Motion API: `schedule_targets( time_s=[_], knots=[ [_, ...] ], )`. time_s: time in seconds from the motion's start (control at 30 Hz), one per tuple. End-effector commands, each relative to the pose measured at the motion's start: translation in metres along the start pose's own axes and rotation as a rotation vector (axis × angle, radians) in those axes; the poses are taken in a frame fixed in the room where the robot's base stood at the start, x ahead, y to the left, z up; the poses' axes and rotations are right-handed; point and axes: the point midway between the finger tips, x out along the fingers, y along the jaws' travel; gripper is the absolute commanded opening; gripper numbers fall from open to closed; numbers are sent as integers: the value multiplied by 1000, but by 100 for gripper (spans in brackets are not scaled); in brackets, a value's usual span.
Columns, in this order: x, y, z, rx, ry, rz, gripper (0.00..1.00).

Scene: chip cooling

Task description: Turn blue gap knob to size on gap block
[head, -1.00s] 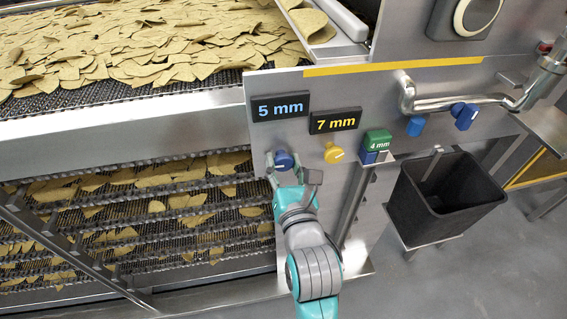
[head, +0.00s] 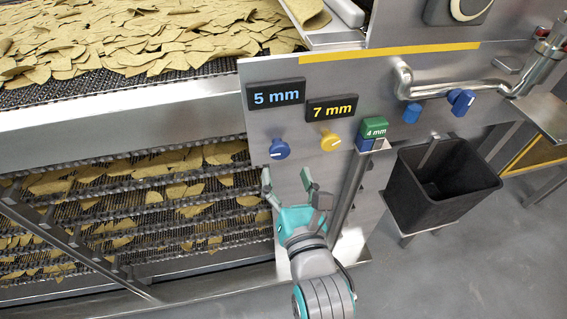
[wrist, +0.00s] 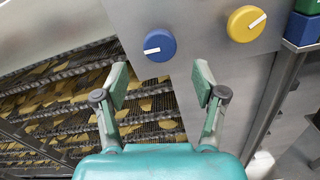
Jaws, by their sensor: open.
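The blue gap knob (head: 279,149) sits on the steel panel under a display reading 5 mm (head: 276,94) in blue digits. It also shows in the wrist view (wrist: 159,45), its white pointer mark toward the left and slightly down. The green gap block (head: 375,127), marked 4 mm, sits in a blue holder (head: 366,144) at the panel's right. My gripper (head: 286,178) is open and empty, below the blue knob and apart from it. In the wrist view the two fingers (wrist: 160,85) are spread, with the knob beyond their tips.
A yellow knob (head: 330,140) sits right of the blue one, under a 7 mm display (head: 332,108). More blue knobs (head: 461,102) and a bent steel pipe (head: 440,91) are farther right. A black bin (head: 440,190) stands at right. Conveyor racks with chips (head: 130,215) fill the left.

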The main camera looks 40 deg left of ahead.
Motion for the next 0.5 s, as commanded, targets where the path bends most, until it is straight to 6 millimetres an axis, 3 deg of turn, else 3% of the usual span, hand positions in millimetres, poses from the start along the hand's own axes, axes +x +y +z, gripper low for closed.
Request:
schedule_targets(
  time_s=[0.5],
  knots=[
    [-8, 0, 0, 19, 1, -1, 70]
  ],
)
